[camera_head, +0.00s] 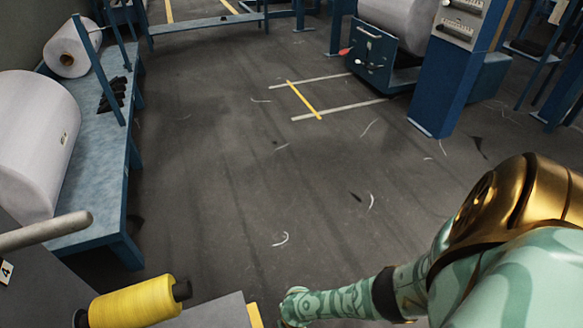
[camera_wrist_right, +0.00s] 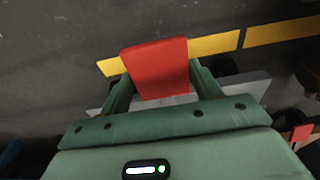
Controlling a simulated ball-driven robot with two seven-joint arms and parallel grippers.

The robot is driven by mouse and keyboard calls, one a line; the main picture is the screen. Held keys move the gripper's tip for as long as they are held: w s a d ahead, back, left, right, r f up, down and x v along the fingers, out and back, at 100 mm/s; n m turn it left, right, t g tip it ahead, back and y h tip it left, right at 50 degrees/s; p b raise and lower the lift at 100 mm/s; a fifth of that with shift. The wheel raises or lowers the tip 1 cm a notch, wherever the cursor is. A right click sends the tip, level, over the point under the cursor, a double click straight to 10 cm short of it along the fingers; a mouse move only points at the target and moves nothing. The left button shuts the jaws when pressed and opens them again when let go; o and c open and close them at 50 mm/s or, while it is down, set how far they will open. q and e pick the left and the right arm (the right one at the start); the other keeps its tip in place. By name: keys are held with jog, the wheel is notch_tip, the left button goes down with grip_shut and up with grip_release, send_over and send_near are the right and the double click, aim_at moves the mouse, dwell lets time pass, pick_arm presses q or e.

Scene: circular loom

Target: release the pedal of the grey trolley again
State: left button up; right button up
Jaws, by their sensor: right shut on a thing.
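The red pedal (camera_wrist_right: 155,66) is in the middle of the right wrist view, a flat plate between the fingers of my right gripper (camera_wrist_right: 160,82), which is shut on it. A grey plate of the trolley (camera_wrist_right: 254,86) shows beside and beneath it. In the head view my right arm reaches down from the right, and its hand is partly cut off at the bottom edge. The grey trolley (camera_head: 215,314) is at the lower left there, with a yellow spool (camera_head: 132,303) on a dark peg and a light grey handle bar (camera_head: 45,231). My left gripper is not in view.
A blue bench (camera_head: 88,160) with large white rolls (camera_head: 35,140) stands on the left. A blue machine (camera_head: 372,57) and a blue post (camera_head: 452,75) stand at the upper right. Open dark floor with thread scraps lies in between; yellow tape (camera_wrist_right: 285,32) crosses it near the pedal.

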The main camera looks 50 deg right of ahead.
jog(key=o, duration=1.4)
jog(key=shift+w+a, duration=0.15)
jog(key=shift+a, duration=0.1)
jog(key=shift+d, duration=0.1)
